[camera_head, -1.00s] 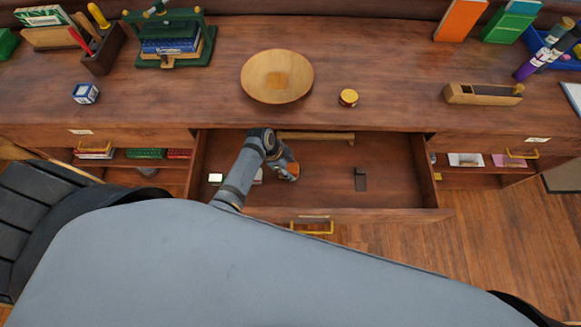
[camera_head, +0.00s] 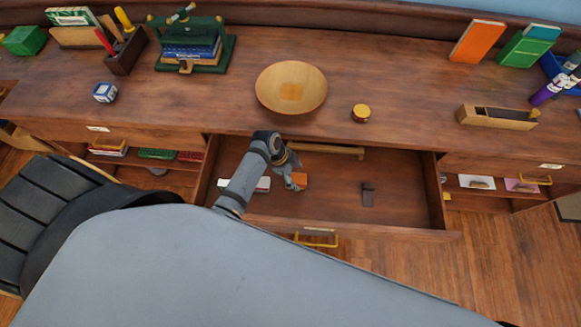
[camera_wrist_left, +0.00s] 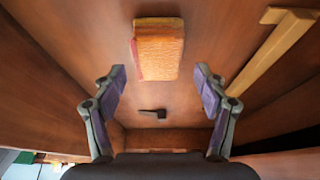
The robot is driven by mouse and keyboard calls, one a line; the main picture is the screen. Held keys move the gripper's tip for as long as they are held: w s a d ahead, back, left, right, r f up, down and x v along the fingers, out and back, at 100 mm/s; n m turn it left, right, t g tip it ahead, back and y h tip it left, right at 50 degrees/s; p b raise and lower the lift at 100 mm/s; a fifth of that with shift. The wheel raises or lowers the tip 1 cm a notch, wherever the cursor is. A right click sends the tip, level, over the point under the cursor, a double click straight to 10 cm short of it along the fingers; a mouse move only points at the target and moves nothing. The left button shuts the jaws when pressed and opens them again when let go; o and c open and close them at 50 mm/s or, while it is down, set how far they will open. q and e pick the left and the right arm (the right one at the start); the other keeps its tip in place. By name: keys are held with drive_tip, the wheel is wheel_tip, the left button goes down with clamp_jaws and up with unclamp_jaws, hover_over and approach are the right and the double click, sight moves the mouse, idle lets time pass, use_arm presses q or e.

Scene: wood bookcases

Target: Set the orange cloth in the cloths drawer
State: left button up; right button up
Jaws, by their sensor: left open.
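The orange cloth (camera_head: 301,179) is a small folded block lying in the open middle drawer (camera_head: 400,236), left of its centre. In the left wrist view the cloth (camera_wrist_left: 158,48) shows just beyond and between the fingertips, with a gap on both sides. My left gripper (camera_head: 296,184) is open inside the drawer, right by the cloth, and appears not to grip it. It also shows open in the left wrist view (camera_wrist_left: 158,78). The drawer's label is too small to read. My right gripper is out of view.
The drawer also holds a wooden bar (camera_head: 325,149), a small dark piece (camera_head: 368,194) and a white item (camera_head: 263,185) partly behind my arm. On the top above stand a wooden bowl (camera_head: 291,88), a round yellow-lidded tin (camera_head: 361,113) and a wooden plane (camera_head: 497,117).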

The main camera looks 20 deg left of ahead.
use_arm(q)
drive_tip(key=v, duration=0.9)
drive_tip(key=shift+f, duration=0.1)
